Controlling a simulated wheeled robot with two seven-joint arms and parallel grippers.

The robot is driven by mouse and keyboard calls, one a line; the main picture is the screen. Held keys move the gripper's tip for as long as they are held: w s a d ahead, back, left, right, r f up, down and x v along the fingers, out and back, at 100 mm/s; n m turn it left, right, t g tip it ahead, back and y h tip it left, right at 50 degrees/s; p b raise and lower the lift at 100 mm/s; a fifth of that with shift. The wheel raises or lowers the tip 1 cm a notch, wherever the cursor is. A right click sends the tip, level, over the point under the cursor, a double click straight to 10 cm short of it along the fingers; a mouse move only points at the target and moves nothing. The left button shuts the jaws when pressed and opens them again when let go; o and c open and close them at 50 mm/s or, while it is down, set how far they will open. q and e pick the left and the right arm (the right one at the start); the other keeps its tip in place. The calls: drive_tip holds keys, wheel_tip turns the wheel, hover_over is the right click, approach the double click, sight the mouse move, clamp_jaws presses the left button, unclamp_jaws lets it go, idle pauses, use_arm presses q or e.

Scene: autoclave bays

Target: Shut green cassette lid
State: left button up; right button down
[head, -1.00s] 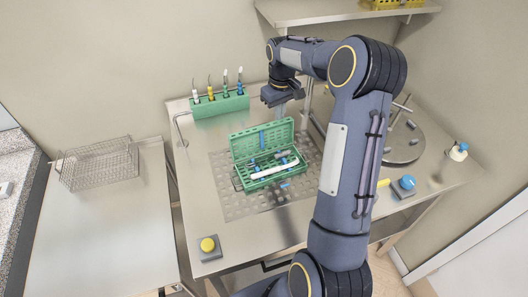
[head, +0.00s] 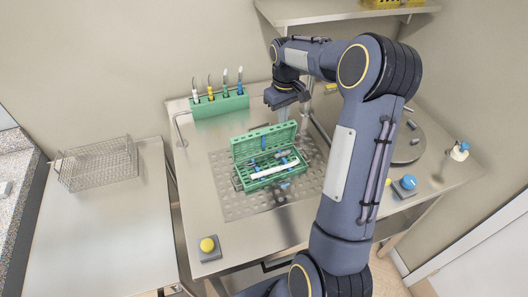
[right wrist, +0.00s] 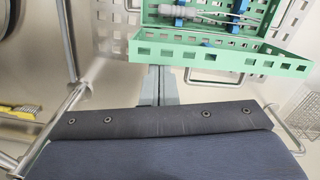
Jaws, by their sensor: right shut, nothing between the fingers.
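The green cassette (head: 272,182) lies open on the perforated part of the steel table, with white and blue instruments inside. Its perforated green lid (head: 246,149) stands raised along the back edge. In the right wrist view the lid (right wrist: 220,55) crosses the upper right. My right gripper (head: 284,112) is just behind the lid's top edge, fingers pointing down. Its closed, empty fingers (right wrist: 158,70) show in the right wrist view at the lid's edge; their tips seem partly hidden there, and I cannot tell whether they touch. My left gripper is out of view.
A green rack (head: 220,105) with several upright tools stands behind the cassette. A yellow button (head: 208,246) is at the front left, a blue button (head: 407,183) at the right. A wire basket (head: 97,165) sits on the left table. A shelf (head: 330,12) hangs above.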

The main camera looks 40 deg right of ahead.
sight(289, 125)
drive_tip(key=shift+s, duration=0.1)
drive_tip(key=shift+s+a+b, duration=0.25)
drive_tip(key=shift+s+b, duration=0.2)
drive_tip(key=shift+s, duration=0.7)
drive_tip(key=shift+s, duration=0.15)
drive_tip(key=shift+w+d+r+p, duration=0.1)
drive_tip(key=shift+w+p, duration=0.3)
drive_tip(key=shift+w, duration=0.4)
drive_tip(key=shift+s, duration=0.1)
drive_tip(key=shift+s+a+f+b, duration=0.15)
drive_tip(key=shift+s+b, duration=0.2)
drive_tip(key=shift+s, duration=0.2)
drive_tip(key=shift+s+a+f+b, duration=0.15)
drive_tip(key=shift+s+b, duration=0.2)
drive_tip(key=shift+s, duration=0.2)
drive_tip(key=shift+f, duration=0.1)
